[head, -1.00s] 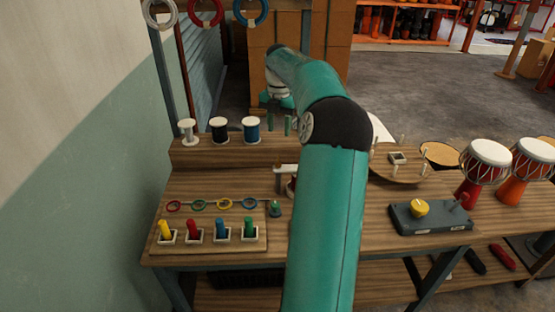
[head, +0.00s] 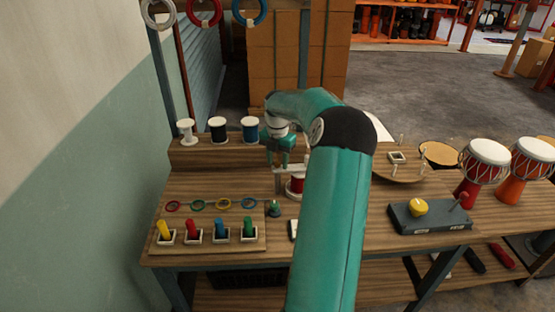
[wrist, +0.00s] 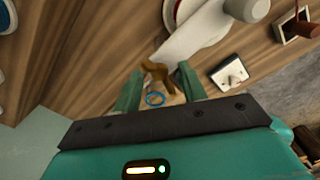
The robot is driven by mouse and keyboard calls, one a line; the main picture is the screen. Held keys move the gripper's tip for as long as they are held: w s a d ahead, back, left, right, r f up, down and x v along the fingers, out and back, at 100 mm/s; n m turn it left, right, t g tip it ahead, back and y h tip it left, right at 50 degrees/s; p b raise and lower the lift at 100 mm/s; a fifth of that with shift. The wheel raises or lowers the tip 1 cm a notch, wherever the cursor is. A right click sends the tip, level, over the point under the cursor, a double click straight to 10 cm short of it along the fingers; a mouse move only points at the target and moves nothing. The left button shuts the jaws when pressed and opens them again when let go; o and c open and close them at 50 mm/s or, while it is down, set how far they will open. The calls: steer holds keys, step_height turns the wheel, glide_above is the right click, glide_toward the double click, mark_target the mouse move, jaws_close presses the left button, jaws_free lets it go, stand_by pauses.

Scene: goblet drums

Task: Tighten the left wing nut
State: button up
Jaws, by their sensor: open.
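My gripper (head: 279,163) is open, fingers pointing down over the bench beside a small pale bar fixture (head: 287,169) with a red part under it. In the wrist view, a brown, brass-like winged piece, seemingly the left wing nut (wrist: 157,70), shows between the tips of my two green fingers. It lies close to the end of a pale bar (wrist: 190,36). I cannot tell whether the fingers touch it. The nut is not clearly visible in the head view, where my gripper and arm cover that area. No second wing nut can be made out.
A peg board (head: 205,245) with coloured pegs and rings stands front left. Several spools (head: 217,130) line the raised back shelf. A grey box (head: 430,218) with a yellow knob and goblet drums (head: 483,170) are on the right. A white switch plate (wrist: 230,74) lies near my fingers.

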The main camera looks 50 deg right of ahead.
jaws_close()
